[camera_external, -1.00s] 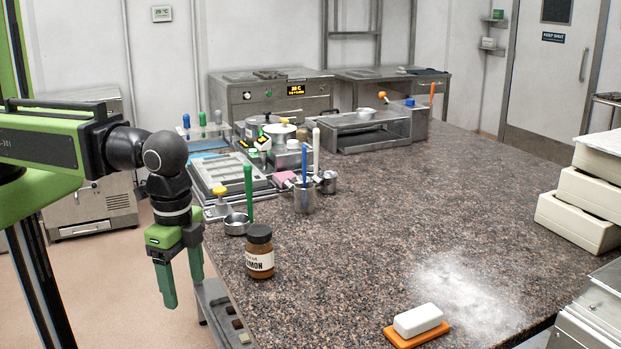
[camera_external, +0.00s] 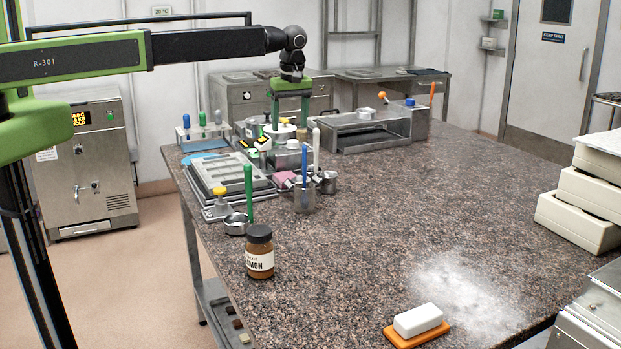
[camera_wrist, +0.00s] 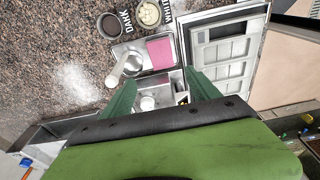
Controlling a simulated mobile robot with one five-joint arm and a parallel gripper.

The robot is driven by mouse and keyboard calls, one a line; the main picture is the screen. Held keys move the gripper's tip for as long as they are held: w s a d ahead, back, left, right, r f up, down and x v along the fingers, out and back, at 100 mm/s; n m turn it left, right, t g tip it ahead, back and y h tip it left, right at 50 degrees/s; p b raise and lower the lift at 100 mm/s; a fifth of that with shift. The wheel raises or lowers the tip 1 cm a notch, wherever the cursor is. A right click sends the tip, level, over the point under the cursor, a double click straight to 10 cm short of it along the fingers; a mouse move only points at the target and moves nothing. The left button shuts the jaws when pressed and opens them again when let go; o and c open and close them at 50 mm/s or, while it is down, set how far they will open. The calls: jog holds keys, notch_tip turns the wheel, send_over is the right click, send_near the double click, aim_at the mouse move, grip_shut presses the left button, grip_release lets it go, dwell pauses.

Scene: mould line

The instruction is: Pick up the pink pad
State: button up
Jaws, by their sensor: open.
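The pink pad (camera_external: 283,177) shows small in the external view, partly hidden behind a metal cup with a blue-handled tool. In the wrist view the pink pad (camera_wrist: 159,53) is a flat rectangle at one end of a shallow metal tray (camera_wrist: 124,52). My gripper (camera_external: 290,118) is open, fingers pointing down, above the far part of the counter, behind the pad. In the wrist view my gripper (camera_wrist: 161,80) has its green fingers spread, with nothing held. The pad lies just beyond the fingertips in that picture.
A mould tray (camera_external: 228,174) lies left of the pad. A brown jar (camera_external: 259,252) and a white block (camera_external: 418,319) stand nearer. The counter's middle right is clear.

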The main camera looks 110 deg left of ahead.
jog(key=b, duration=1.3)
send_over(287, 176)
jog(key=f, duration=1.2)
jog(key=shift+w+d+f, duration=0.25)
jog(key=shift+w, duration=0.05)
jog(key=shift+r+p, duration=0.15)
jog(key=shift+p, duration=0.15)
jog(key=f+b, duration=0.5)
jog(key=shift+s+a, duration=0.1)
jog(key=shift+s, duration=0.15)
jog(key=shift+f, duration=0.25)
jog(key=c, duration=1.1)
